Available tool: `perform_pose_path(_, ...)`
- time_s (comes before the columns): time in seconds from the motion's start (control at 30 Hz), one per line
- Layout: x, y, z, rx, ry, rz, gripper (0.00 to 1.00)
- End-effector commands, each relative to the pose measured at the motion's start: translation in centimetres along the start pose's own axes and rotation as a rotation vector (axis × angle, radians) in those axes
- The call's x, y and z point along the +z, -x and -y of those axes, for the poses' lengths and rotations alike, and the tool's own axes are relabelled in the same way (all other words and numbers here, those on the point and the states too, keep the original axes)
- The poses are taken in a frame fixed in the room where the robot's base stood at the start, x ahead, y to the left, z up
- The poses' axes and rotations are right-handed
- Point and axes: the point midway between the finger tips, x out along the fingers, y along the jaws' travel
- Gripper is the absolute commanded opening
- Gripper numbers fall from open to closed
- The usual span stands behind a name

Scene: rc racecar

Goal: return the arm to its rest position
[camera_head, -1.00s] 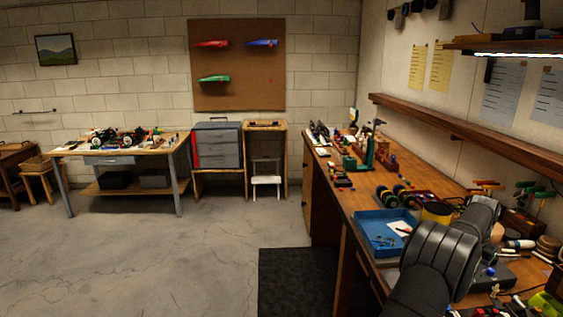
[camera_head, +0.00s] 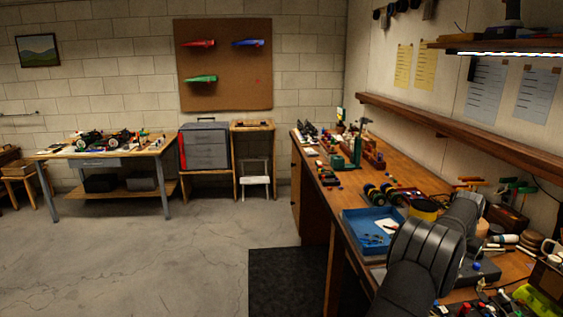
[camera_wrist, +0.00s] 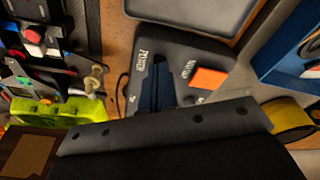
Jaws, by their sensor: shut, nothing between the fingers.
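My arm (camera_head: 428,256) shows at the lower right of the head view, dark and bent, reaching over the right workbench. In the wrist view, the narrow dark fingers of my gripper (camera_wrist: 155,78) point up the picture from behind a dark bolted bar. They are together, with nothing held between them. They are seen over a dark grey device (camera_wrist: 195,55) with white lettering and an orange block (camera_wrist: 208,78). The gap to the device cannot be told.
The right workbench (camera_head: 402,168) is crowded: a blue tray (camera_head: 352,228), a yellow roll (camera_head: 424,209), wheels and small tools. A wooden shelf (camera_head: 455,133) runs along the wall above. A lime-green part (camera_wrist: 60,112) lies left in the wrist view. The floor (camera_head: 190,255) at left is clear.

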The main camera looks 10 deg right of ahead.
Motion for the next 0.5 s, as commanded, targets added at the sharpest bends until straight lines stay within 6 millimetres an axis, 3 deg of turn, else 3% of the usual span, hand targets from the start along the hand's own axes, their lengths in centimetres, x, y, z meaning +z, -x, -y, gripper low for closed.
perform_pose_path(0.03,-0.4,1.6,0.0,-0.002,0.000,-0.010,0.00)
perform_pose_path(0.33,-1.2,7.6,0.0,-0.002,-0.001,-0.009,0.00)
perform_pose_path(0.5,-1.0,8.8,-0.3,-0.012,0.122,-0.017,0.00)
